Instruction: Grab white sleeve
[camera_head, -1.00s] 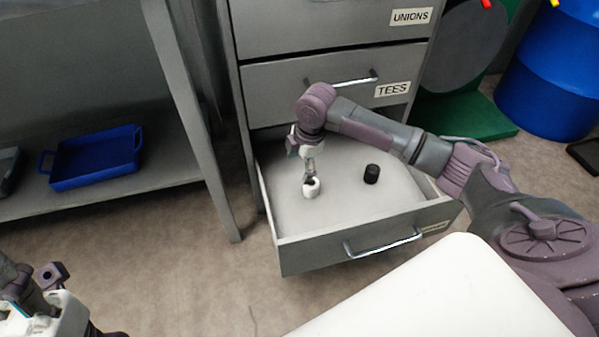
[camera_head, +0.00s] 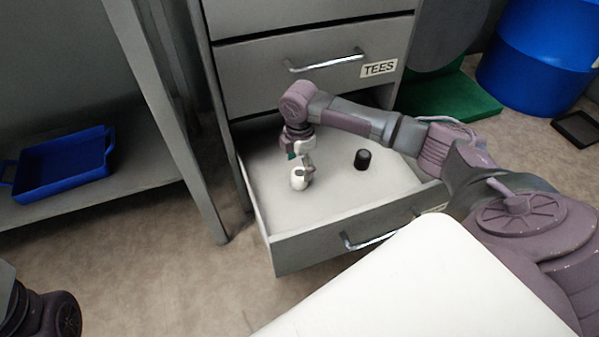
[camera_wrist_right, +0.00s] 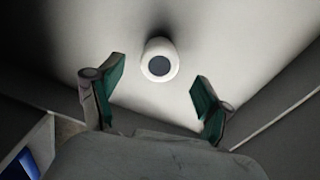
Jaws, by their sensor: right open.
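The white sleeve (camera_head: 298,181) stands in the open drawer, towards its left side. In the right wrist view the white sleeve (camera_wrist_right: 158,60) shows as a short round piece with a dark round opening. My right gripper (camera_head: 305,167) is over the drawer close to the sleeve and partly overlaps it in the head view. In the wrist view my right gripper (camera_wrist_right: 157,82) is open, its two green-padded fingers apart. The sleeve appears between and slightly beyond the fingertips, with a gap on both sides. My left gripper is out of view.
A black cylinder (camera_head: 362,159) stands in the drawer (camera_head: 345,200) to the right of the sleeve. The drawer walls enclose the space, and the TEES drawer (camera_head: 310,62) is shut above. A blue tray (camera_head: 62,165) sits on the shelf at left.

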